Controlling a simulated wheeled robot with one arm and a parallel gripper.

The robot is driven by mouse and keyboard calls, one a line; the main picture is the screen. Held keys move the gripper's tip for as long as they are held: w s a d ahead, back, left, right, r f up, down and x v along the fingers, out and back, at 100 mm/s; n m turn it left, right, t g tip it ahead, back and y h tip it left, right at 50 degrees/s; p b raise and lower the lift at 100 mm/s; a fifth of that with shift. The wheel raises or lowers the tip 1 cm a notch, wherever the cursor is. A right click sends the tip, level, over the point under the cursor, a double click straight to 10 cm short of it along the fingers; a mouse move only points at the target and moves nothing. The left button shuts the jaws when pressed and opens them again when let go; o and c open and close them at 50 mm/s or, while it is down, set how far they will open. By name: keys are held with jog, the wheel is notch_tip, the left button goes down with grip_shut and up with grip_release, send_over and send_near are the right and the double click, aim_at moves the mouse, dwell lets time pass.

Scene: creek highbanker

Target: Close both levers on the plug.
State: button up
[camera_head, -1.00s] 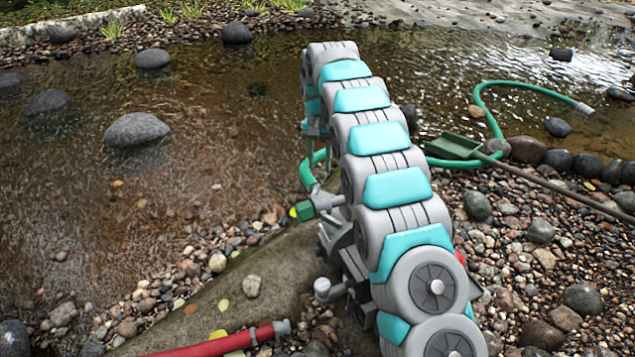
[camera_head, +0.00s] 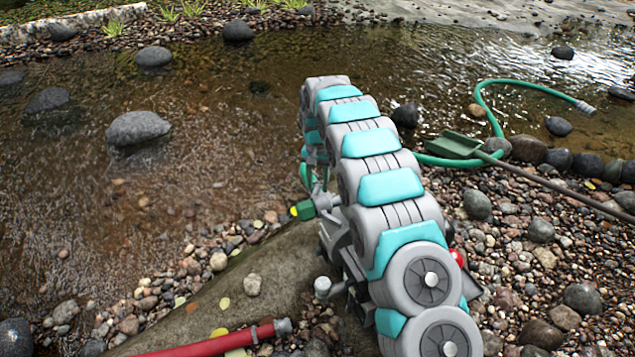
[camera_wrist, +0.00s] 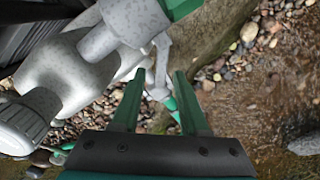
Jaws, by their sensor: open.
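A grey metal fitting with a green, yellow-tipped end, which looks like the plug (camera_head: 304,210), sits on the pump assembly left of my arm in the head view. In the wrist view the mottled grey fitting (camera_wrist: 75,75) fills the upper left, with a green part at its top. A thin grey bar, probably a lever (camera_wrist: 162,50), hangs from its right side toward the gap between my fingers. I cannot make out a second lever. My gripper (camera_wrist: 160,76) is open, its two green fingers apart. The bar's lower end shows between or beyond them; contact cannot be told.
A green hose (camera_head: 490,110) and a green scoop (camera_head: 455,145) with a long handle lie at the right. A red hose (camera_head: 215,343) lies in front. A flat rock slab (camera_head: 265,280) borders the creek; pebbles and stones cover the bank.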

grip_shut()
dwell(0.3)
dwell(0.3)
